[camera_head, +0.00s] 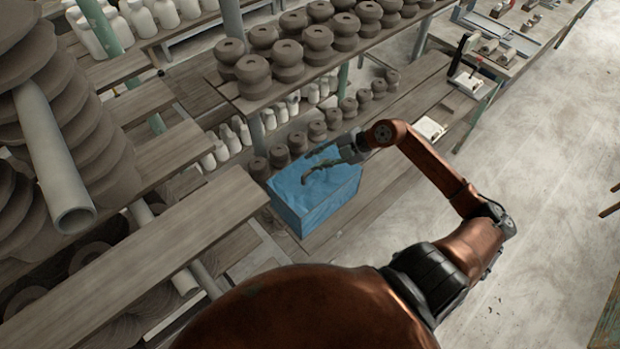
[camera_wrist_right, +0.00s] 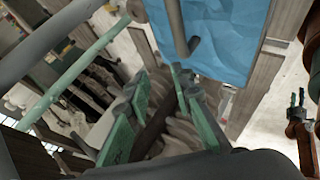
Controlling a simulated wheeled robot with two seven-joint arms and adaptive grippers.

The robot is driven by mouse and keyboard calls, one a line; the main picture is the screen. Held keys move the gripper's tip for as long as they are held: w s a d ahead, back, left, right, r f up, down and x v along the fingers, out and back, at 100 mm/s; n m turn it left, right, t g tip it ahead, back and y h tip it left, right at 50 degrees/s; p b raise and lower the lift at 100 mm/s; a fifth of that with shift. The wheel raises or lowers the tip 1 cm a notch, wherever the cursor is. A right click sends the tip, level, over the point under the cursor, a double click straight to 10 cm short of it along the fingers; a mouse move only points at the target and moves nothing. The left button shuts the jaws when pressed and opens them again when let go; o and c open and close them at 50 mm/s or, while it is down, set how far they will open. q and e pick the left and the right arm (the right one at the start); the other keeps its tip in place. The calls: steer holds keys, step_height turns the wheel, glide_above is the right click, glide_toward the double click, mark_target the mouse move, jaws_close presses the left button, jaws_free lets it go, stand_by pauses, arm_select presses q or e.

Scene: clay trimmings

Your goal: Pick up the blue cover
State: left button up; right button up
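The blue cover (camera_head: 325,208) is a creased blue sheet with a box-like shape, on the wooden shelf in the middle of the head view. It also fills the upper right of the right wrist view (camera_wrist_right: 225,45). My right gripper (camera_head: 314,161) is at the cover's upper side in the head view, its fingers spread and nothing between them. I cannot tell whether they touch the cover. In the right wrist view its green pads (camera_wrist_right: 160,82) stand apart.
Rows of brown clay pieces (camera_head: 288,52) stand on the shelf above and behind the cover. White bottles (camera_head: 220,150) stand to its left. A grey pipe (camera_head: 52,165) and stacked clay discs (camera_head: 85,110) are at the left.

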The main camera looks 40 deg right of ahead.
mark_target(315, 184)
steer(key=shift+g+h, duration=0.8)
steer(key=d+f, duration=0.1)
steer(key=f, duration=0.1)
steer(key=d+f+p, duration=0.1)
steer(key=f, duration=0.1)
steer(key=shift+w+d, duration=0.15)
steer(key=shift+d, duration=0.2)
steer(key=x, duration=0.2)
steer(key=p+x, duration=0.1)
steer(key=shift+d+f, duration=0.15)
steer(key=shift+f, duration=0.25)
steer(key=shift+w+a+f, duration=0.25)
steer(key=shift+w+f, duration=0.05)
steer(key=shift+f, duration=0.15)
jaws_close()
arm_select(q)
step_height(315, 184, up, 2)
steer(key=shift+w+r, duration=0.1)
